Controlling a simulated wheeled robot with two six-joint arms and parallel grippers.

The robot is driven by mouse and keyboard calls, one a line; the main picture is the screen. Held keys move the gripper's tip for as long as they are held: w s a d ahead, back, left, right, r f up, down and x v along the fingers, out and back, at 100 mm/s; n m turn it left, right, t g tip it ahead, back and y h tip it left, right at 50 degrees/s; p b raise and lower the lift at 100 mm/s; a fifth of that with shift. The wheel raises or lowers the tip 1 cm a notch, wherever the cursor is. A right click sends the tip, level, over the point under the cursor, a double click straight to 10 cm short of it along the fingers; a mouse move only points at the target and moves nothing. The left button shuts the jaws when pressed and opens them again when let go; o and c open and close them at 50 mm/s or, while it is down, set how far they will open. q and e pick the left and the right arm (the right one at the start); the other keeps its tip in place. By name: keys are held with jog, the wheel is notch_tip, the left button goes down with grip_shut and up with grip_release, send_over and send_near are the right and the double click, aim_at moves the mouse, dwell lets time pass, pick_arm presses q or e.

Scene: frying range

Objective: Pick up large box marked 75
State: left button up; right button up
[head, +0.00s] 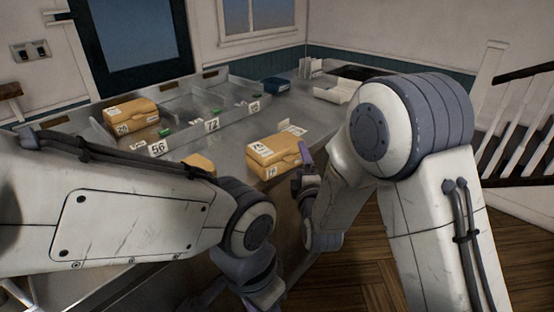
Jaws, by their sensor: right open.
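A large yellow-orange box (274,155) with white labels sits near the right edge of the metal counter; its numbers are too small to read surely. Another such box (131,115) lies in a tray compartment at the left. A third orange box (200,163) is mostly hidden behind my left arm. I cannot tell which is marked 75. My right gripper (304,169) is open, just right of the near-right box; I cannot tell whether it touches. My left gripper (207,299) is only partly in view at the bottom edge, away from the boxes.
The divided metal tray (190,112) bears number cards, one reading 56 (158,148), and small green items. A dark teal box (275,85) and a pale tray (333,92) stand at the back. The counter's right edge drops to a wooden floor (375,255).

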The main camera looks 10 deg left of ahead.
jog(key=shift+w+a, duration=0.25)
jog(key=shift+w, duration=1)
jog(key=c, duration=1.4)
jog(key=shift+c, duration=0.2)
jog(key=shift+r, duration=0.15)
